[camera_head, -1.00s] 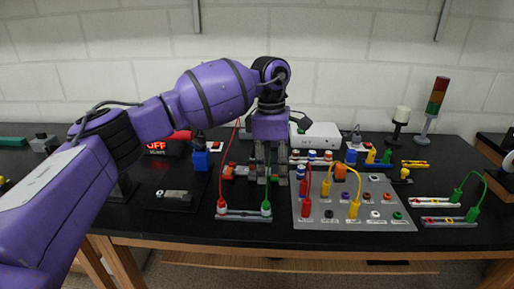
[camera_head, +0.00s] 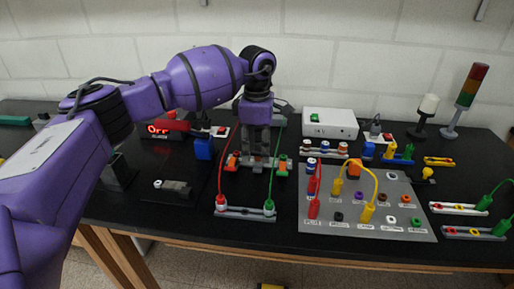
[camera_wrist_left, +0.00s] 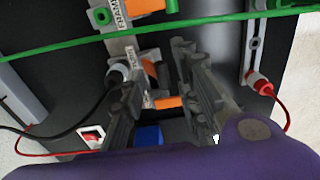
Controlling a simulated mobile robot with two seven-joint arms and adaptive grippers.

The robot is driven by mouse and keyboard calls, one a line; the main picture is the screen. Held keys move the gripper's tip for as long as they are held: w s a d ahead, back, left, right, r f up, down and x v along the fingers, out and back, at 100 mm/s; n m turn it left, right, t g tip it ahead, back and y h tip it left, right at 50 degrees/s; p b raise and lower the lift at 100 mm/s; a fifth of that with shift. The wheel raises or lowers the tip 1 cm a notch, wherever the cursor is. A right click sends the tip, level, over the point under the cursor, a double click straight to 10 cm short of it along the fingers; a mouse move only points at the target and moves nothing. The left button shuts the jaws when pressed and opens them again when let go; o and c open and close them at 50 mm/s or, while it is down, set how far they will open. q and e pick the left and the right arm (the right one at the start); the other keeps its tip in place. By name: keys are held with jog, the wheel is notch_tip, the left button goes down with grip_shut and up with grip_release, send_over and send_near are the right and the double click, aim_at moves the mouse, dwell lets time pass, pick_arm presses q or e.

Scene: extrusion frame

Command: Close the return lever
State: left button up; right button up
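A small lever connector strip (camera_head: 270,171) with orange levers stands behind the front cable bar, below my left gripper. An orange lever (camera_head: 232,161) shows left of the fingers, and another (camera_head: 282,165) lies right of them. In the left wrist view, orange levers (camera_wrist_left: 165,102) show between and beyond the fingers. Labels sit beside them; one reads like "FRAME", but the one by the nearer lever is too small to read. My left gripper (camera_head: 256,152) points down at the strip. Its fingers (camera_wrist_left: 160,75) are apart, with nothing visibly held. Contact with a lever cannot be told. My right gripper is out of view.
A red and a green cable rise from the front cable bar (camera_head: 244,212); the green one crosses the wrist view. A grey jack panel (camera_head: 372,228) with red and yellow leads lies to the right. A blue block (camera_head: 204,149) stands left. A white box (camera_head: 330,123) is behind.

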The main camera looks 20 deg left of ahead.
pick_arm(q)
jog(key=shift+f, duration=0.1)
grip_shut()
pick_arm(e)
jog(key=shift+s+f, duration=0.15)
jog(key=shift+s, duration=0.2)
pick_arm(q)
jog(key=shift+s+t+p, duration=0.2)
jog(key=shift+t+p, duration=0.2)
jog(key=shift+t, duration=0.1)
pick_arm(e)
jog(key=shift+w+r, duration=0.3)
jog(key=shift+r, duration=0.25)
pick_arm(q)
jog(key=shift+s+f, duration=0.1)
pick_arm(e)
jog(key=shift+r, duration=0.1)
